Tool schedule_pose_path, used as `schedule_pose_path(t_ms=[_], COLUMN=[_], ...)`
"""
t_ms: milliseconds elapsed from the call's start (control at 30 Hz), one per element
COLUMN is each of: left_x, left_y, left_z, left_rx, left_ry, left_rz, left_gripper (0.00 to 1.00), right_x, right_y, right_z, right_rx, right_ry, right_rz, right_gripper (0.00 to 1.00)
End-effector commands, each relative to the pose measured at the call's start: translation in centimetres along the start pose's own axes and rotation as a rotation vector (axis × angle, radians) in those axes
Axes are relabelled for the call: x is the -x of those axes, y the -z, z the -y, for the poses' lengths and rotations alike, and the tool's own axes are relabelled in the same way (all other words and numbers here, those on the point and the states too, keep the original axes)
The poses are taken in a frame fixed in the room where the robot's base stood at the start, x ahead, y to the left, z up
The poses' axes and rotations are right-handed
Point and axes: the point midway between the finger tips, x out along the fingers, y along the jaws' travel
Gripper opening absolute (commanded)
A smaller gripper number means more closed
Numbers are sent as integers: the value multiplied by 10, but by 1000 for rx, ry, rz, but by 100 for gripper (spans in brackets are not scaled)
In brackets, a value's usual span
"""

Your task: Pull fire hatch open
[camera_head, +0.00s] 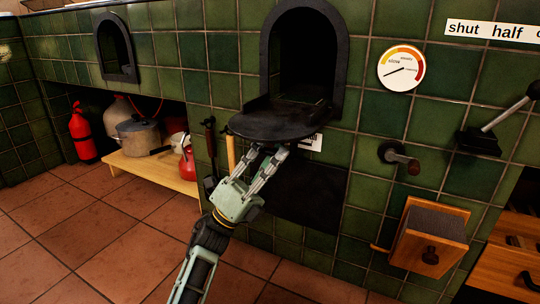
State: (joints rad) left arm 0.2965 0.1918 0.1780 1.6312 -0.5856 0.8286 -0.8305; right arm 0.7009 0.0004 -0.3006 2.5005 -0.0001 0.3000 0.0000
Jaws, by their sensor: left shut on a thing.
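The fire hatch (274,124) is a black rounded plate at the foot of an arched black frame set in green tiles. It lies folded down, roughly level, and sticks out from the wall. The arched opening (302,60) above it is uncovered and dark inside. My left gripper (268,150) reaches up from below and is shut at the hatch's near underside edge. The exact grip point is hidden under the plate. My right gripper is not in view.
Right of the opening are a round dial (401,66), a dark knob (400,157), a lever (500,115) and a wooden box (430,236). A low wooden shelf (150,168) with pots and a red extinguisher (82,135) are left. The tiled floor in front is clear.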

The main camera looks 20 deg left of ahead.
Motion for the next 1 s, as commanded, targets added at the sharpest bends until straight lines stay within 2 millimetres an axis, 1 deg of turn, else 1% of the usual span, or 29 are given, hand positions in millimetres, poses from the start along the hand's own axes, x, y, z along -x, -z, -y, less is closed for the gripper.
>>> schedule_pose_path(t_ms=[33,333,367,500,533,1000], left_x=[-4,-5,-5,-5,-5,-3], left_y=[0,0,0,0,0,-1], left_z=[-6,-5,-5,-5,-5,-4], left_rx=[-2,-2,-2,-3,-3,-3], left_ry=[-16,-14,-14,-14,-14,-13], left_rz=[7,7,7,7,6,8], left_gripper=[0,0,17,29,31,31], right_x=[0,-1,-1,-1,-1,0], right_y=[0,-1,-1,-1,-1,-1], right_z=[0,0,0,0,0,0], right_rx=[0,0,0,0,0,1], right_ry=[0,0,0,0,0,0], right_rz=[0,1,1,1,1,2], right_gripper=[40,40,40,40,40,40])
